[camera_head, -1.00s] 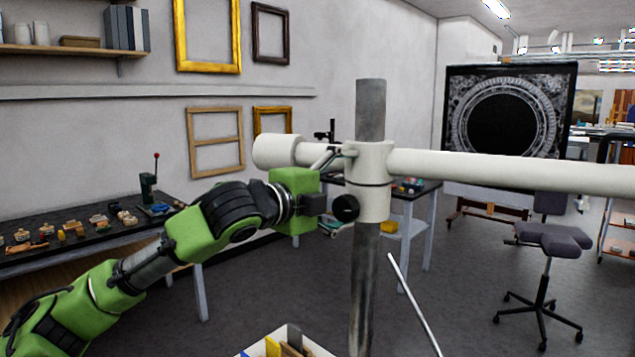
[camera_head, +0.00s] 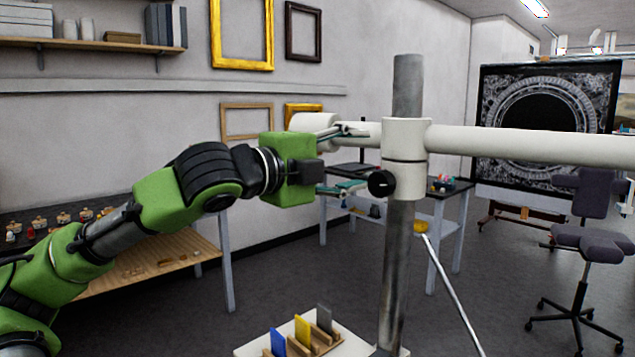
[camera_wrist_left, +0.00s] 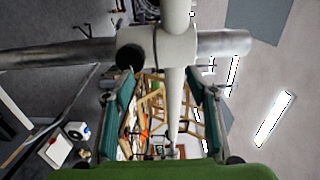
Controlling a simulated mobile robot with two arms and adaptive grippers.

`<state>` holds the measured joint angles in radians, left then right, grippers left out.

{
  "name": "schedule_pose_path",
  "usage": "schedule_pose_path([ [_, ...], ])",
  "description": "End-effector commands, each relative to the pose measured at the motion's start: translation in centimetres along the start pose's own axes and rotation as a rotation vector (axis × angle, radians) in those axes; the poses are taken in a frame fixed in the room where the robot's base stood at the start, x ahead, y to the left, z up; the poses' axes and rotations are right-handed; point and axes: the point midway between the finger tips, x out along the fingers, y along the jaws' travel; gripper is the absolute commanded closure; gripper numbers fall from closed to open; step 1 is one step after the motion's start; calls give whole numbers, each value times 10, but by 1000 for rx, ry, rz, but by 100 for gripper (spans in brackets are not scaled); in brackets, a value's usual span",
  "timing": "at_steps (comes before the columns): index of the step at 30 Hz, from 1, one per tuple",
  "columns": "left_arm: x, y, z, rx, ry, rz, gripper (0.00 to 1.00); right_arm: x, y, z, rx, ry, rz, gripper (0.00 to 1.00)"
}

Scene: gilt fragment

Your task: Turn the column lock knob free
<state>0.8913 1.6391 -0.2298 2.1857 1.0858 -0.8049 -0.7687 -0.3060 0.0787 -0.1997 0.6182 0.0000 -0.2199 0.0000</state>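The black lock knob (camera_head: 381,184) sits on the left side of the white collar (camera_head: 405,160), which is around the grey upright column (camera_head: 402,265). My left gripper (camera_head: 355,160) is to the left of the knob, with its fingers apart, one above the knob's height and one near it. It looks open and empty. In the left wrist view the knob (camera_wrist_left: 131,57) lies just beyond the tip of the left finger, not centred between the fingers of the gripper (camera_wrist_left: 160,80). Whether a fingertip touches the knob or collar cannot be told. My right gripper is not in view.
A white boom (camera_head: 530,143) runs right from the collar, with its stub to the left behind my gripper. A thin white rod (camera_head: 450,290) slants below. A tray (camera_head: 260,347) with coloured slabs stands at the bottom. A workbench (camera_head: 150,262) is at left, a stool (camera_head: 590,243) at right.

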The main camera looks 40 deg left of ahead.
Motion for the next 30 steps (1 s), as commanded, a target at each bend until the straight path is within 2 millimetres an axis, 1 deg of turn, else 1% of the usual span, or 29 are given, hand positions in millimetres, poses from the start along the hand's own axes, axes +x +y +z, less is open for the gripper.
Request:
schedule_pose_path([
  [1,-4,4,0,1,-1,0,48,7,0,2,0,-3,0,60],
  [10,-24,8,1,0,-2,4,48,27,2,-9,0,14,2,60],
  [18,-43,10,0,-1,-2,5,48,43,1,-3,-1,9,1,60],
  [30,-70,12,0,-3,-1,4,48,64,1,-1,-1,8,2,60],
])
